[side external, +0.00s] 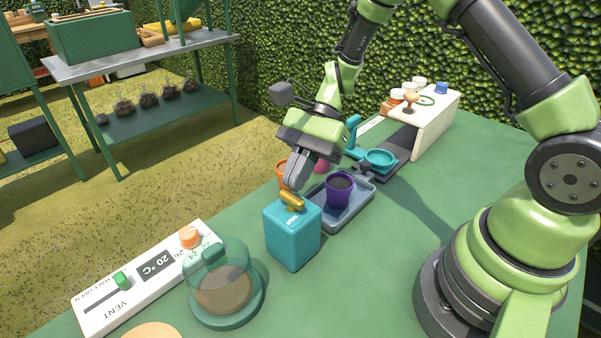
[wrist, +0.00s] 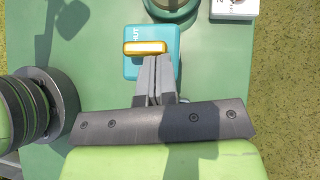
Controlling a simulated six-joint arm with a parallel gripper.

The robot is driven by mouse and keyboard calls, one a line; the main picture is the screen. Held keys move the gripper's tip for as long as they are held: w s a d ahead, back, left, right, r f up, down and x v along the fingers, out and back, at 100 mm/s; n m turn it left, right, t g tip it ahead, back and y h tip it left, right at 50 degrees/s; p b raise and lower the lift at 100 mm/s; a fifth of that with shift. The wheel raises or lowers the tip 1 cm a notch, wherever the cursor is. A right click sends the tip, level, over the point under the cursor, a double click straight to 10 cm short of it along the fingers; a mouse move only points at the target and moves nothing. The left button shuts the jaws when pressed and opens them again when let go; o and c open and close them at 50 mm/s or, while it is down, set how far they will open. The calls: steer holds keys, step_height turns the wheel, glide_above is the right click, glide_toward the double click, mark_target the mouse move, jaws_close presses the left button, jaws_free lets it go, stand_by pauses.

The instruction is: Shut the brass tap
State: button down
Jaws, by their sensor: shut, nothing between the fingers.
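The brass tap handle (side external: 292,201) is a short gold bar on top of a teal box (side external: 293,240) on the green table. In the wrist view the brass tap handle (wrist: 145,48) lies crosswise on the teal box (wrist: 133,68), with a white "SHUT" label partly showing beside it. My gripper (side external: 293,184) is shut and empty, its fingertips at or just above the handle. In the wrist view my gripper's fingertips (wrist: 158,60) lie at the handle's near edge. I cannot tell whether they touch it.
A glass dome (side external: 222,279) and a white vent panel (side external: 150,270) stand in front to the left. The table's right middle is clear.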

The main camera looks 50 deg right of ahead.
steer(key=shift+w+a+n+g, duration=0.1)
steer(key=shift+n+g, duration=0.2)
steer(key=n, duration=0.1)
steer(key=n+g, duration=0.1)
steer(key=w+n+g+h, duration=0.1)
steer(key=shift+a+n, duration=0.3)
steer(key=shift+a, duration=0.1)
steer(key=n+g+h, duration=0.1)
steer(key=a+n+g+h, duration=0.1)
steer(key=n, duration=0.1)
steer(key=shift+w+g, duration=0.2)
steer(key=shift+g, duration=0.2)
steer(key=n+h, duration=0.1)
steer(key=n, duration=0.1)
steer(key=a+n+g+h, duration=0.1)
steer(key=n, duration=0.1)
steer(key=a+n+g+h, duration=0.1)
steer(key=n+h, duration=0.1)
steer(key=shift+a, duration=0.1)
steer(key=shift+s+a, duration=0.1)
steer(key=shift+a, duration=0.15)
step_height(320, 180, up, 10)
stand_by(0.6)
